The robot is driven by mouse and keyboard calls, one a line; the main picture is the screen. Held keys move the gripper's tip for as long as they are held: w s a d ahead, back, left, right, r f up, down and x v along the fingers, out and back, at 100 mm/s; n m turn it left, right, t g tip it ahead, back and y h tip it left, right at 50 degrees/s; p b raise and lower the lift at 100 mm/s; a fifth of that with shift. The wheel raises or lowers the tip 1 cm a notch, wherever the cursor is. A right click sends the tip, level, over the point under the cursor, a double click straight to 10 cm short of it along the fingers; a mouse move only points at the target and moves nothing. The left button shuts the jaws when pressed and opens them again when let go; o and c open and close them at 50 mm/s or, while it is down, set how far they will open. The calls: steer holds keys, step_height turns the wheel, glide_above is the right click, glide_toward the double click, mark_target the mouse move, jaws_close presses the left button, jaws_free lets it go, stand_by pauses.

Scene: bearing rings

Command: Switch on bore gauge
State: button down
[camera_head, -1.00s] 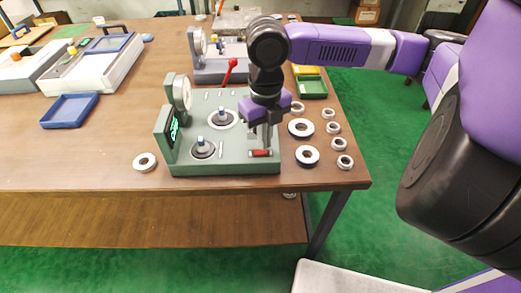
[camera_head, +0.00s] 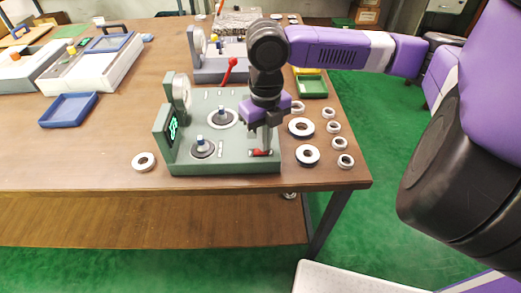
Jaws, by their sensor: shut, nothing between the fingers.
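The bore gauge (camera_head: 225,167) is a green-grey bench unit near the table's front edge. Its upright panel at the left has a dark display (camera_head: 172,128) with lit green characters. A red rocker switch (camera_head: 255,153) sits at the front right corner of its top. My gripper (camera_head: 266,151) points straight down over the switch, fingers together and empty. The fingertips appear to touch the switch or hover just above it; I cannot tell which. They cover part of its right side.
Several bearing rings (camera_head: 307,155) lie right of the gauge, and one ring (camera_head: 144,161) lies left. A red-knobbed lever (camera_head: 230,69) rises behind. A blue tray (camera_head: 69,110) and green tray (camera_head: 312,87) stand farther off. The front left tabletop is clear.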

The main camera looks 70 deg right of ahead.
steer(key=shift+f+b, duration=0.3)
steer(key=shift+f, duration=0.15)
steer(key=shift+r, duration=0.1)
steer(key=shift+r+p, duration=3.05)
steer(key=shift+r, duration=0.45)
steer(key=shift+f, duration=0.1)
